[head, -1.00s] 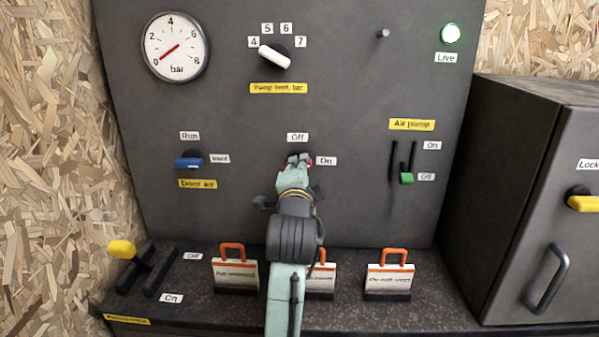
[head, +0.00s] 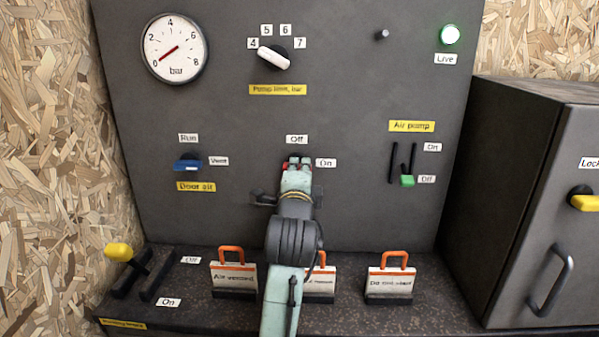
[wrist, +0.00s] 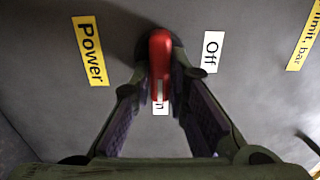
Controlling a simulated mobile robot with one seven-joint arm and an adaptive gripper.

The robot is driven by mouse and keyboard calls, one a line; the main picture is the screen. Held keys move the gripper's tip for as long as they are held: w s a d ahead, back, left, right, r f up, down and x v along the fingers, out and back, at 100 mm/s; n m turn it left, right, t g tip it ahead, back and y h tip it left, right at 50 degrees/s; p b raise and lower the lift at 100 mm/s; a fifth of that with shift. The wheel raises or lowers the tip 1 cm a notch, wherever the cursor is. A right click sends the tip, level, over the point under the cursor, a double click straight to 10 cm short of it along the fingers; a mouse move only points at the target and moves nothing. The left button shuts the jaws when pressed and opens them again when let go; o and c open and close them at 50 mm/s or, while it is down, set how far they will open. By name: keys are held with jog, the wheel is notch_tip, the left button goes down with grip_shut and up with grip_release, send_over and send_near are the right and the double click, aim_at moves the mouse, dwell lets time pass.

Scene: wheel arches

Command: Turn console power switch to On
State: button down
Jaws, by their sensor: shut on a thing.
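The console power switch is a red handle (wrist: 160,62) on a dark round base. In the wrist view its length runs down the picture, its lower end partly covering the On label (wrist: 160,107). The Off label (wrist: 211,51) is to its right and the yellow Power label (wrist: 90,51) to its left. In the head view the Off label (head: 297,139) is above the switch and the On label (head: 326,163) to its right. My gripper (head: 297,162) is at the panel, shut on the red handle, with a finger on each side. It hides most of the switch in the head view.
The door air knob (head: 187,165) is to the left, the air pump lever (head: 407,181) to the right. The pump limit knob (head: 273,58) is above. Tags with orange handles (head: 391,280) stand on the ledge below. A dark cabinet (head: 535,200) is at the right.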

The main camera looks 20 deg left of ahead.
jog(key=c, duration=1.6)
grip_release()
jog(key=shift+o, duration=0.2)
jog(key=v, duration=0.7)
jog(key=shift+s, duration=0.25)
